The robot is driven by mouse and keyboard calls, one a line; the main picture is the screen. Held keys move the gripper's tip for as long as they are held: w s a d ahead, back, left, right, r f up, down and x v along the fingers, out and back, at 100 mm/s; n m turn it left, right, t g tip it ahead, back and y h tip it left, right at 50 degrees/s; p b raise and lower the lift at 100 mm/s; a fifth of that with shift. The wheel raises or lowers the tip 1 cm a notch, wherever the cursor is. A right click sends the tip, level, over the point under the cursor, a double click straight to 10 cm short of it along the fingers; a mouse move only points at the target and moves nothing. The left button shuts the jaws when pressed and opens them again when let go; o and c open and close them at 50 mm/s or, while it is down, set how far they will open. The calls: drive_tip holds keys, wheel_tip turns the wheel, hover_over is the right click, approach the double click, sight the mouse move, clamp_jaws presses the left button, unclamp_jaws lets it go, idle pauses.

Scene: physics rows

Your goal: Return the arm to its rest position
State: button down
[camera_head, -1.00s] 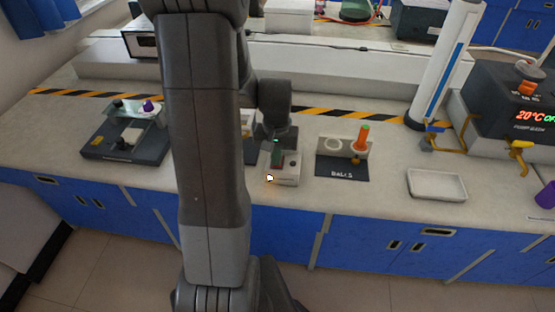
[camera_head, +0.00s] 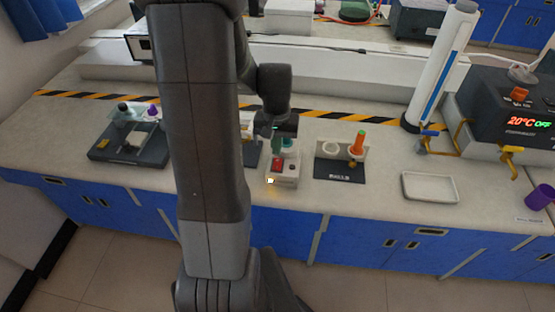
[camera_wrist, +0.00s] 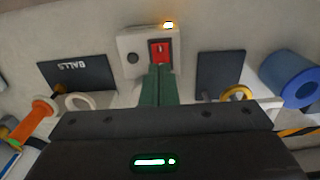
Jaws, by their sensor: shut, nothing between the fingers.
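My gripper (camera_head: 277,144) is shut and empty, its green fingers pressed together. In the head view it hangs just above and behind a small white switch box (camera_head: 291,180) on the bench. In the wrist view the fingertips (camera_wrist: 160,72) appear just below the red rocker switch (camera_wrist: 160,52) of the box; the exact gap is hard to tell. The switch also shows in the head view (camera_head: 278,163). An orange lamp (camera_wrist: 167,26) on the box is lit. My arm crosses the head view and hides part of the bench.
Further right are a white tray (camera_head: 431,199), a purple cup (camera_head: 540,197) and a bath reading 20°C OFF (camera_head: 522,123). A dark instrument (camera_head: 125,158) stands left. A blue roll (camera_wrist: 292,80) shows in the wrist view.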

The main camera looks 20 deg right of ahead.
sight(277, 168)
drive_tip(key=shift+r, duration=0.15)
wheel_tip(277, 168, down, 7)
drive_tip(key=b, duration=0.5)
idle(0.4)
drive_tip(key=shift+r, duration=0.1)
